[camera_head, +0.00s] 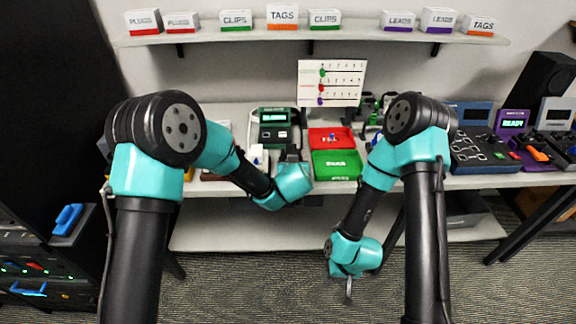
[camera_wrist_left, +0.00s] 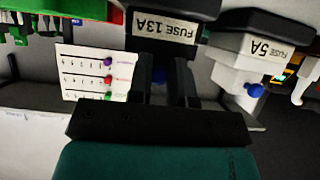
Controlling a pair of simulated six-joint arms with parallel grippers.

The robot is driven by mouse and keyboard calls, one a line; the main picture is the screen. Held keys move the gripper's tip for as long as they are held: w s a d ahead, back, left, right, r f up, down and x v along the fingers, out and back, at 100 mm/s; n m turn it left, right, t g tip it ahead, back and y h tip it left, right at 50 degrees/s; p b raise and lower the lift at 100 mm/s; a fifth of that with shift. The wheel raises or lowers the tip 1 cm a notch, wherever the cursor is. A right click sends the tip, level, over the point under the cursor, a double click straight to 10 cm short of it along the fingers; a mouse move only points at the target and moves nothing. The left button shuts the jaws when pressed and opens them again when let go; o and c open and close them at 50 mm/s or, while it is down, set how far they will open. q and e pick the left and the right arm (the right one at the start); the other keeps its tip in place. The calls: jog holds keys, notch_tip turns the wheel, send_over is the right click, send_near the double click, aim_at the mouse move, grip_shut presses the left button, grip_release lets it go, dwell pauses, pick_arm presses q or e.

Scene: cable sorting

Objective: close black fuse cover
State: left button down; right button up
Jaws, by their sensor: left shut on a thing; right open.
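The black fuse cover (camera_wrist_left: 172,12) shows in the left wrist view with an upside-down "FUSE 13A" label. How far the cover is open cannot be told. My right gripper (camera_head: 349,290) hangs low in front of the shelf, away from the fuses; it is open and empty.
A white "FUSE 5A" cover (camera_wrist_left: 238,62) with a blue knob is beside the black one. A green-framed meter (camera_head: 275,118), a red bin (camera_head: 331,138) and a green bin (camera_head: 336,165) stand near the left gripper. A marked board (camera_head: 331,83) stands behind.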

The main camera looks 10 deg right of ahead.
pick_arm(q)
jog(key=shift+s+f, duration=0.15)
jog(key=shift+f, duration=0.25)
jog(key=c, duration=1.4)
grip_release()
jog(key=o, duration=0.4)
jog(key=shift+r, duration=0.2)
jog(key=shift+c, duration=0.2)
jog(key=v, duration=1.7)
jog(key=shift+r, duration=0.15)
jog(key=shift+s, duration=0.1)
